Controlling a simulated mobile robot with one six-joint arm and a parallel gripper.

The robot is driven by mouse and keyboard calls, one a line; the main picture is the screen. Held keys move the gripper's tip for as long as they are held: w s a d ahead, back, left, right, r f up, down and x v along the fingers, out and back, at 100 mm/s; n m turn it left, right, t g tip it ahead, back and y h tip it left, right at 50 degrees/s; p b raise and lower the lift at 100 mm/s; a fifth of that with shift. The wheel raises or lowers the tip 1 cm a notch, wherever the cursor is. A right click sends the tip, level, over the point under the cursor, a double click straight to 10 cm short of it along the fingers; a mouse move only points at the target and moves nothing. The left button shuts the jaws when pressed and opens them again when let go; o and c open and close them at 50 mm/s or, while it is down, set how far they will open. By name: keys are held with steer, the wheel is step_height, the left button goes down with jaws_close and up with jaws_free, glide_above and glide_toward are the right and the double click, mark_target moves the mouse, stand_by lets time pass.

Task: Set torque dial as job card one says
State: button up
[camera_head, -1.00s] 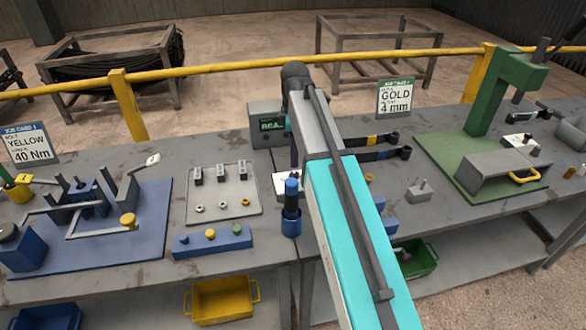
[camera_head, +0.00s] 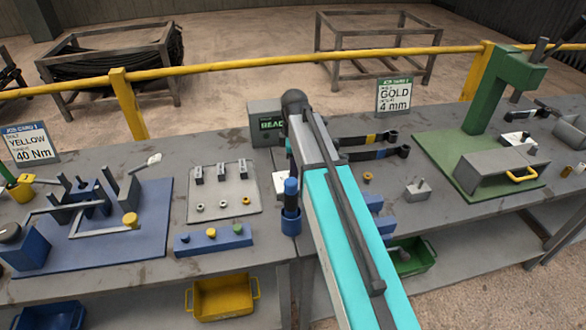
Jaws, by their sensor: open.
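Job card one (camera_head: 29,147) stands at the back left and reads yellow bolt, 40 Nm. I cannot single out the torque dial for certain. A white plate (camera_head: 280,184) beside my arm is mostly covered by it. A grey box with a lit display (camera_head: 267,124) stands behind, its text partly cut off by my arm. My arm reaches over the bench's middle. My gripper is hidden behind the arm's far end, so its fingers do not show. A blue and black upright tool (camera_head: 291,192) stands in a blue holder (camera_head: 291,222) just left of the arm.
A blue fixture with a yellow bolt (camera_head: 129,220) is at the left. A grey tray (camera_head: 222,210) and a blue block with coloured knobs (camera_head: 212,239) lie nearer the middle. Two dark wrenches (camera_head: 375,154), a second job card (camera_head: 394,96) and a green press (camera_head: 490,110) are at the right.

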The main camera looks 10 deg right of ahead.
steer(key=c, duration=1)
steer(key=shift+a, duration=0.1)
steer(key=shift+c, duration=0.4)
steer(key=shift+m, duration=0.4)
steer(key=m, duration=0.9)
steer(key=shift+p, duration=0.35)
